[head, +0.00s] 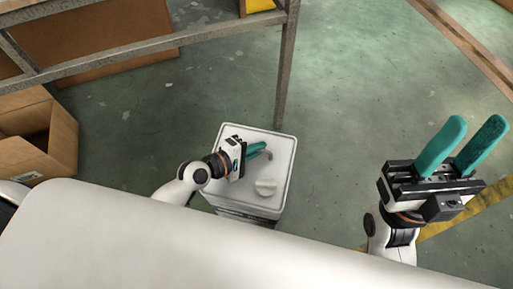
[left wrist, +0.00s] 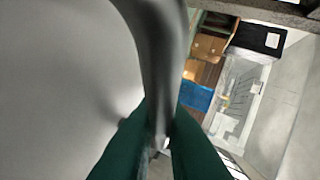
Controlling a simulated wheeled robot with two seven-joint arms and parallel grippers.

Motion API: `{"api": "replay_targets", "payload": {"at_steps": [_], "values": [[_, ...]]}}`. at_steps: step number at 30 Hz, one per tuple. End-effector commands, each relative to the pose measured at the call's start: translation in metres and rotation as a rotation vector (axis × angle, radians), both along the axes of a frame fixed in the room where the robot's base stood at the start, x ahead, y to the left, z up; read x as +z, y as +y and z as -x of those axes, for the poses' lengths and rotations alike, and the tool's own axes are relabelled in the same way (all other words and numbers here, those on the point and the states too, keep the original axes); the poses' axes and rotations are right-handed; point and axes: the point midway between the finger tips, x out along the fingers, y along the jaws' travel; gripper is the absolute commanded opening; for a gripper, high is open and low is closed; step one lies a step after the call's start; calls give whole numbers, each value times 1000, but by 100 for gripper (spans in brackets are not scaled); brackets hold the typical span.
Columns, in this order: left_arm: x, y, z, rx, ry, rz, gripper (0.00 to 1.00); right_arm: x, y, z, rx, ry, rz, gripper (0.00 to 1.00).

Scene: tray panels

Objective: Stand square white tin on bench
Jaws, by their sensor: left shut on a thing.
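The square white tin (head: 231,190) is seen from above in the head view, below the middle, with a round pale cap (head: 265,187) on its top. My left gripper (head: 262,150) is over the tin's top, its green fingers shut on the tin's grey handle. In the left wrist view the handle (left wrist: 160,50) runs down between the green fingers, and the tin's pale top fills the left side. Whether the tin's base touches anything is hidden. My right gripper (head: 468,145) is open and empty at the right.
A grey metal frame (head: 150,44) crosses the upper left, with a post (head: 287,65) just beyond the tin. An open cardboard box (head: 38,135) stands at the left. Green floor (head: 370,95) lies clear between the post and my right gripper.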

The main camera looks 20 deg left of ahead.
Motion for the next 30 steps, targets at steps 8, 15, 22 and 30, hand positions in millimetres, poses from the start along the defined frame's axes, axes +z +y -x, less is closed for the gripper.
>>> {"api": "replay_targets", "payload": {"at_steps": [8, 15, 22, 30], "values": [[-17, -1, 7, -12, 26, -10, 0, -5, 0, 0, 0, 0, 0, 36], [-19, -1, 7, -12, 26, -11, 0, -6, 0, 0, 0, 0, 0, 36], [-19, -1, 7, -12, 26, -12, 16, -6, 0, 0, 0, 0, 0, 36], [-23, -1, 9, -13, 35, -13, 35, -6, 0, 0, 0, 0, 0, 36]]}}
